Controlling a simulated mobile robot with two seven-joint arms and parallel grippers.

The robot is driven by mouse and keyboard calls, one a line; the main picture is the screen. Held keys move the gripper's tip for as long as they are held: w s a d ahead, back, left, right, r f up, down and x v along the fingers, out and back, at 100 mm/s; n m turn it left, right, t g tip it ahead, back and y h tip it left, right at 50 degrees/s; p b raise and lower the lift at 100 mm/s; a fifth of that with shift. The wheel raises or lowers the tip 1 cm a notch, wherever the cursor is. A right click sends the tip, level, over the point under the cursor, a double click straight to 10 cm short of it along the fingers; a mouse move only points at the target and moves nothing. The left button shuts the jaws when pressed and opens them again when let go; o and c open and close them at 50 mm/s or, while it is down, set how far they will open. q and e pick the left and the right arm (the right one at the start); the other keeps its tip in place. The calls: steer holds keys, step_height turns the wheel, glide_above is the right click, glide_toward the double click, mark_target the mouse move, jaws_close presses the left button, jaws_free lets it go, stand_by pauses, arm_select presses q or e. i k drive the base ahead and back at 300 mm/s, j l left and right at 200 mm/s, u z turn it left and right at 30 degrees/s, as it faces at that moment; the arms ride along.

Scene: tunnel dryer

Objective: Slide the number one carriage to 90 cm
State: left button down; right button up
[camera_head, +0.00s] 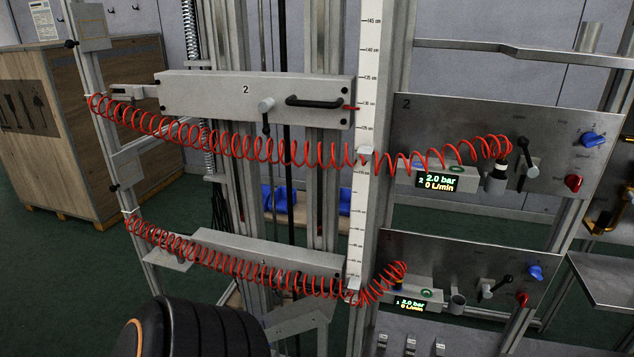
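The number one carriage (262,249) is the lower grey block on the vertical rails. A red coiled hose (200,257) hangs across its front and hides most of its face, including any handle and pointer. The vertical scale (361,190) in cm stands at its right end; the lowest marks are too small or covered to read, so I cannot tell its exact height. Neither of my grippers is in view. A black, orange-ringed part of my arm fills the bottom left.
The number two carriage (210,97) is above, with a black handle (314,102), a lever (266,115) and a red pointer near 130 cm. Its red hose spans to panel 2 (470,130). Panel 1 (465,262) is below, its display reading 2.0 bar. A wooden crate (90,120) stands left.

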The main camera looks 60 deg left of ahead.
mark_target(285, 256)
steer(key=u, duration=2.6)
